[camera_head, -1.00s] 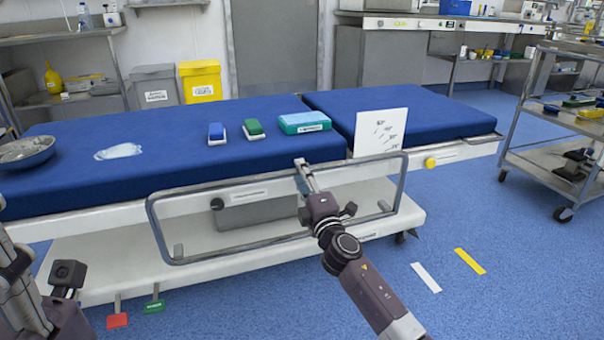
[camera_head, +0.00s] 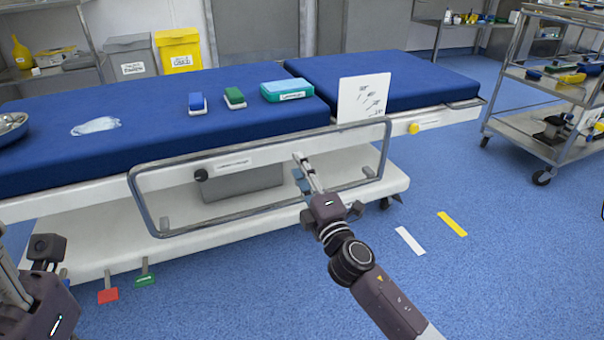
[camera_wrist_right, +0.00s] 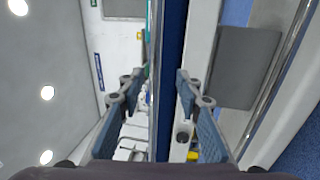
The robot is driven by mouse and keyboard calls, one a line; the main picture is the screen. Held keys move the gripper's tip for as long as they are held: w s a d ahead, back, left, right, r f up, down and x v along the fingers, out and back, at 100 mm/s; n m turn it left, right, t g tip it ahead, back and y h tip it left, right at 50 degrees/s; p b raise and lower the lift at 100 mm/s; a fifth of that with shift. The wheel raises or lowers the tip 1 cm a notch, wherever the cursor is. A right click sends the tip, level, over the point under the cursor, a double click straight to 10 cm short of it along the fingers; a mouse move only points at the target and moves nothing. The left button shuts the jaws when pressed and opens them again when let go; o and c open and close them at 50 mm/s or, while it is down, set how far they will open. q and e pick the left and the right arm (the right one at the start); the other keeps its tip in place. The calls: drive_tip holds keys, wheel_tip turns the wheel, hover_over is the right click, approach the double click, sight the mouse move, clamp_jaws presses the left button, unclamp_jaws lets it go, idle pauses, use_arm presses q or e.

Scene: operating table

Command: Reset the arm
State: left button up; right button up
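My right arm comes in from the lower right in the head view. Its gripper (camera_head: 304,174) is in front of the side rail of the operating table (camera_head: 250,138), with no object in it. In the right wrist view the two fingers of the right gripper (camera_wrist_right: 160,85) stand apart with a clear gap between them. My left arm shows only in part at the lower left edge of the head view; its fingertips cannot be made out.
On the table lie a blue brush (camera_head: 196,103), a green brush (camera_head: 235,97), a teal box (camera_head: 287,91), a white card (camera_head: 362,98) and a clear bag (camera_head: 96,126). A metal bowl (camera_head: 10,127) sits far left. A cart (camera_head: 535,130) stands right. Floor between is open.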

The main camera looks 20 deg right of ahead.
drive_tip(key=shift+s+f, duration=0.15)
drive_tip(key=shift+s, duration=0.5)
